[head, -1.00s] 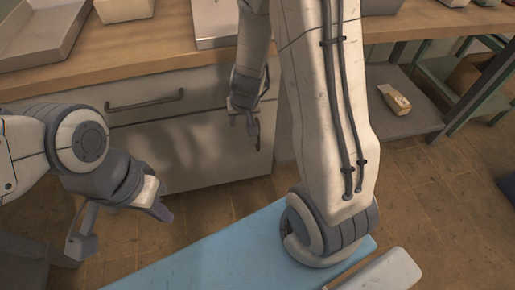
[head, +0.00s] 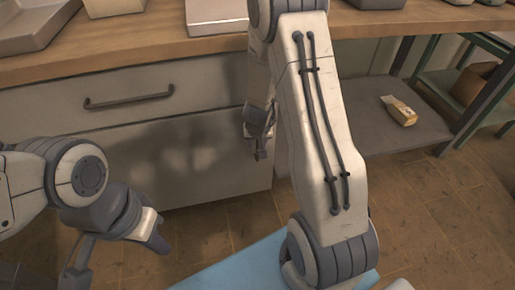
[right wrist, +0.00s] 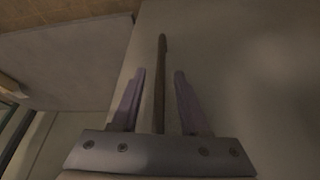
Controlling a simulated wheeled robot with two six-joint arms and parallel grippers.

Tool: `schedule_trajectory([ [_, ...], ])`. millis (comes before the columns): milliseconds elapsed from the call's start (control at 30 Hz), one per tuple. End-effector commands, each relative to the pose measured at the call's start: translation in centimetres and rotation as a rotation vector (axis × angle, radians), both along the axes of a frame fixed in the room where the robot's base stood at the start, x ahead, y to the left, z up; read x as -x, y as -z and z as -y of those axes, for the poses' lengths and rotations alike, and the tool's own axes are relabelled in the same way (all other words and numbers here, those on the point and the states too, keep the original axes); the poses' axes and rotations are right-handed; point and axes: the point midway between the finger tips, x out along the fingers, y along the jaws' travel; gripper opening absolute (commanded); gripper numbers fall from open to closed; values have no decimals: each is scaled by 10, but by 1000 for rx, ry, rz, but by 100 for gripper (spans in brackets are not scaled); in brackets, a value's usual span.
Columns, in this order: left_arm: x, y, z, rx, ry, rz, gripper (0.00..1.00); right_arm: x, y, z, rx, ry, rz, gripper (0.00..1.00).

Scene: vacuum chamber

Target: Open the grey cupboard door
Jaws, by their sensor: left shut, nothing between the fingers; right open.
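The grey cupboard door (head: 205,170) is the plain panel under the drawer in the head view, and it looks closed. Its vertical bar handle (right wrist: 161,65) shows in the right wrist view, standing between the two fingers with a gap on each side. My right gripper (head: 260,152) is open around the handle at the door's right side; in the head view it hides most of the handle. The door's face also fills the right of the wrist view (right wrist: 260,65). My left gripper (head: 156,241) is shut and empty, low at the left, apart from the door.
A drawer with a dark horizontal handle (head: 128,98) sits above the door, under the wooden worktop (head: 130,62). An open shelf (head: 385,135) with a small packet (head: 399,111) is to the right. A blue surface (head: 240,268) lies at the bottom. Wooden floor is free before the door.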

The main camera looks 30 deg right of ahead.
Motion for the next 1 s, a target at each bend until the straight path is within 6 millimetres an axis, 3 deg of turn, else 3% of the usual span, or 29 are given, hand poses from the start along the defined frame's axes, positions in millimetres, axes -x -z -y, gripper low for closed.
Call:
schedule_trajectory([
  [333, 0, 3, 0, 0, 0, 0, 0, -2, 5, 1, 0, 0, -1, 45],
  [367, 0, 3, 0, 0, 0, 0, 0, -2, 5, 1, 0, 0, -1, 41],
  [467, 0, 3, 0, 0, 0, 0, 0, -2, 5, 1, 0, 0, 0, 3],
  [500, 0, 3, 0, 0, 0, 0, 0, -2, 5, 1, 0, 0, 0, 0],
  [1000, 0, 3, 0, 0, 0, 0, 0, -2, 5, 1, 0, 0, 0, 0],
])
